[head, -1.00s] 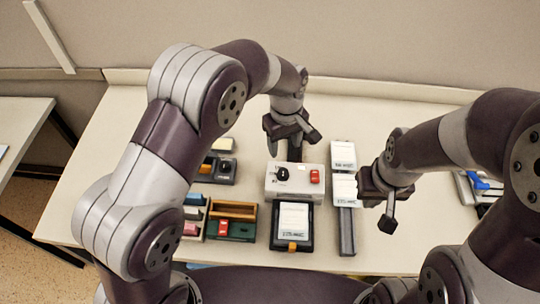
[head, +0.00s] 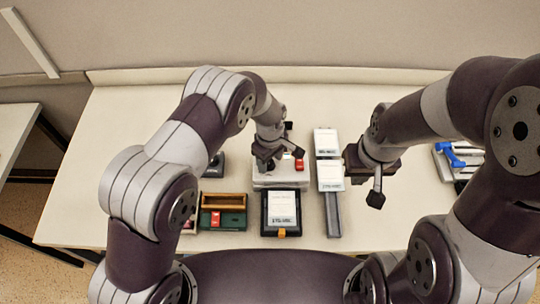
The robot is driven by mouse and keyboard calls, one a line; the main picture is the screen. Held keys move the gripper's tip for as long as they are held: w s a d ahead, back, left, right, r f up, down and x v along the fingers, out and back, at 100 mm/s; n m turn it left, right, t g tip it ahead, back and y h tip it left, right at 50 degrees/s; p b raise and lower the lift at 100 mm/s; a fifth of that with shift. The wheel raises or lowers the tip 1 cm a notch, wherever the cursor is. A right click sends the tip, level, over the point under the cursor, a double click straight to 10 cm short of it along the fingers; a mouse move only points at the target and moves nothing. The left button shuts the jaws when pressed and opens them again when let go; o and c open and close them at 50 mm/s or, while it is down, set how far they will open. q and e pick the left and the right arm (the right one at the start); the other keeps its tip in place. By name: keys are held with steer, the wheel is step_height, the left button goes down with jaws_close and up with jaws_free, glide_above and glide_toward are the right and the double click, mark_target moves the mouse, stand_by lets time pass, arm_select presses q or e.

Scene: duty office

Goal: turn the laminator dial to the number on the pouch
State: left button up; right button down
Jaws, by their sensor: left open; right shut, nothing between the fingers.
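The laminator (head: 281,180) is a pale box in the middle of the desk, with a red switch (head: 299,164) on its right side. My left gripper (head: 268,161) is open, pointing down over the laminator's left part, where it hides the dial; I cannot tell whether it touches it. A white labelled pouch (head: 282,204) lies on a black tray in front of the laminator; its print looks like "175-MIC" but is small and blurred. My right gripper (head: 376,190) is shut and empty, above the desk right of the labelled cards.
Two white labelled cards (head: 327,141) lie right of the laminator, by a grey strip (head: 333,222). A green tray (head: 232,220) with a red piece and a wooden box (head: 224,199) are at left. A blue-handled device (head: 452,156) is far right. The desk behind is clear.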

arm_select(q)
steer(key=shift+w+a+f, duration=0.1)
steer(key=shift+a, duration=0.15)
steer(key=shift+c, duration=0.3)
steer(key=c, duration=1)
